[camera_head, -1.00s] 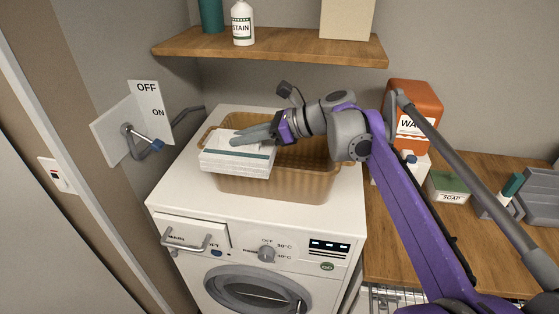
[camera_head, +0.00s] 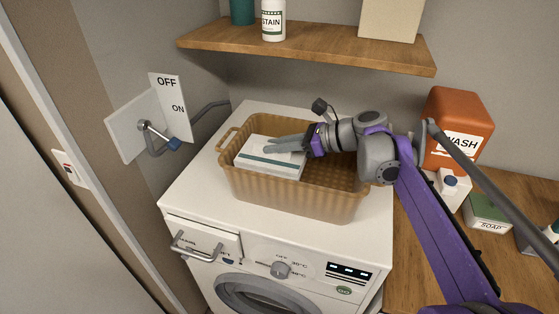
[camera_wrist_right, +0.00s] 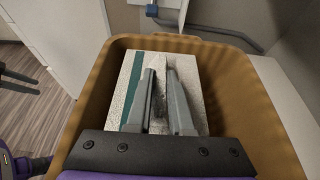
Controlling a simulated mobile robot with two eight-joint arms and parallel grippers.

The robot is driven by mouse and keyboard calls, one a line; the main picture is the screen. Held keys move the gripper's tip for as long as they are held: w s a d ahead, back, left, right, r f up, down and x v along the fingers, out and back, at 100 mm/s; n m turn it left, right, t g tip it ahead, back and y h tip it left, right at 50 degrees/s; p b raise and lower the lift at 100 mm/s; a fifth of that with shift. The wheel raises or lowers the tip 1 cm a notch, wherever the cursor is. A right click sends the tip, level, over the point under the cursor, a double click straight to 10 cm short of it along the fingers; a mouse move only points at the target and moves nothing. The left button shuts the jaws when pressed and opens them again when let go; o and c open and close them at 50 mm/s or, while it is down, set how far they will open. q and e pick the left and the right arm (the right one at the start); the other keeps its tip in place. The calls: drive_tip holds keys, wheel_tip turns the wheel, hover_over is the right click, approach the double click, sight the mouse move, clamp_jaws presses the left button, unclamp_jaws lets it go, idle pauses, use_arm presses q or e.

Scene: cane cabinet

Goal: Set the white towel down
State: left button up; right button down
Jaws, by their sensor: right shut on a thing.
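The white towel (camera_head: 266,162) is a folded block with a teal stripe. It lies in the left part of the brown ribbed basket (camera_head: 290,195), inside its walls, and its lower edge is hidden by the front wall. My right gripper (camera_head: 274,146) reaches in from the right, shut on the towel. In the right wrist view, both fingers (camera_wrist_right: 161,80) lie across the towel (camera_wrist_right: 193,75), within the basket rim (camera_wrist_right: 243,95). Whether the towel touches the basket floor is hidden. Dark prongs (camera_wrist_right: 18,82) at that view's left edge may be my left gripper.
The basket stands on the white washing machine (camera_head: 180,190). A wooden shelf (camera_head: 310,50) with a stain bottle (camera_head: 273,22) hangs above. An orange wash container (camera_head: 455,115) and a soap box (camera_head: 487,212) stand at right. A lever panel (camera_head: 130,125) is on the left wall.

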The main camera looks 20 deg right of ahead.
sight(277, 159)
drive_tip(key=shift+w+f, duration=0.1)
drive_tip(key=shift+f, duration=2.05)
drive_tip(key=shift+f, duration=0.1)
drive_tip(key=shift+f+b, duration=0.4)
drive_tip(key=shift+f, duration=0.1)
drive_tip(key=c, duration=0.8)
unclamp_jaws()
